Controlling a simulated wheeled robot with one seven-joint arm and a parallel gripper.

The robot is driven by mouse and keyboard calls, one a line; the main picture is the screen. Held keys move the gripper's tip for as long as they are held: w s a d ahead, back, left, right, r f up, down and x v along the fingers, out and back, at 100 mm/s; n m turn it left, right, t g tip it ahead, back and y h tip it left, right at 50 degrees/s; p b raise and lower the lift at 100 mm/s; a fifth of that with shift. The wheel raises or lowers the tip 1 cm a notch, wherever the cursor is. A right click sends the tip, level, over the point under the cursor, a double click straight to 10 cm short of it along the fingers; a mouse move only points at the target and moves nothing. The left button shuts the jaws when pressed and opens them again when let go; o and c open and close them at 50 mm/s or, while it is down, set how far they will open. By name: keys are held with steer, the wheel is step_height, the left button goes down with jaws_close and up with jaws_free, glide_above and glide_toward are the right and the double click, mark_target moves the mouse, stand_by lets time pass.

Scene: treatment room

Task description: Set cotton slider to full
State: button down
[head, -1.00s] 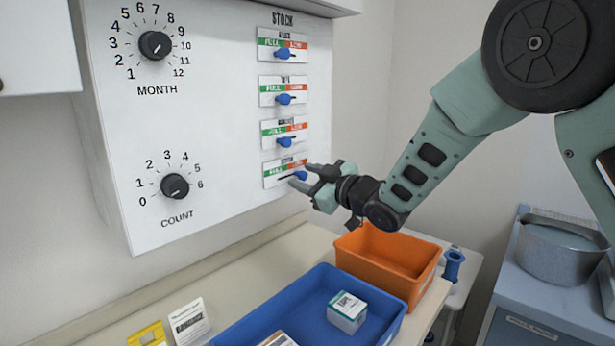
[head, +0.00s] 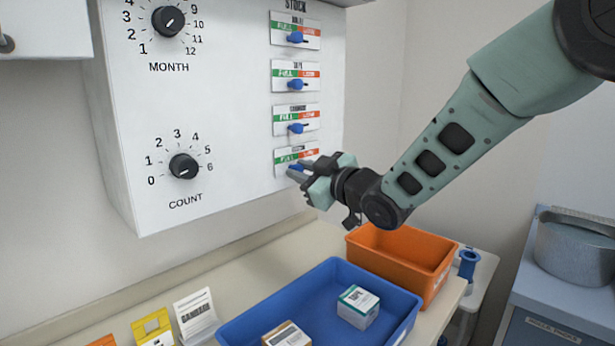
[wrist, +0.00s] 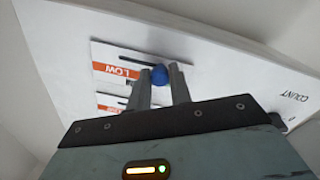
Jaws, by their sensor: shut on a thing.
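The stock panel (head: 225,120) has several slider plates in a column, each with a green FULL side on the left and a red LOW side on the right. The heading on the lowest plate (head: 284,156) is too small to read. My gripper (head: 299,170) is at that plate, shut on its blue slider knob (wrist: 159,73). In the wrist view the knob sits between the fingertips, beside the LOW label (wrist: 122,72), with bare slot showing on the LOW side. The fingers partly hide the plate, including its FULL side in the wrist view.
The other blue knobs, such as the one just above (head: 296,128), sit near the middle of their plates. MONTH (head: 168,20) and COUNT (head: 183,166) dials are to the left. A blue tray (head: 318,318) and an orange bin (head: 436,283) stand below on the counter.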

steer(key=shift+s+a, duration=0.15)
steer(key=shift+a, duration=0.1)
steer(key=c, duration=1.3)
jaws_free()
steer(key=shift+s, duration=0.1)
steer(key=shift+d, duration=0.15)
steer(key=b+v, duration=0.3)
steer(key=v, duration=1.4)
steer(key=shift+d+b, duration=0.15)
steer(key=shift+b, duration=0.25)
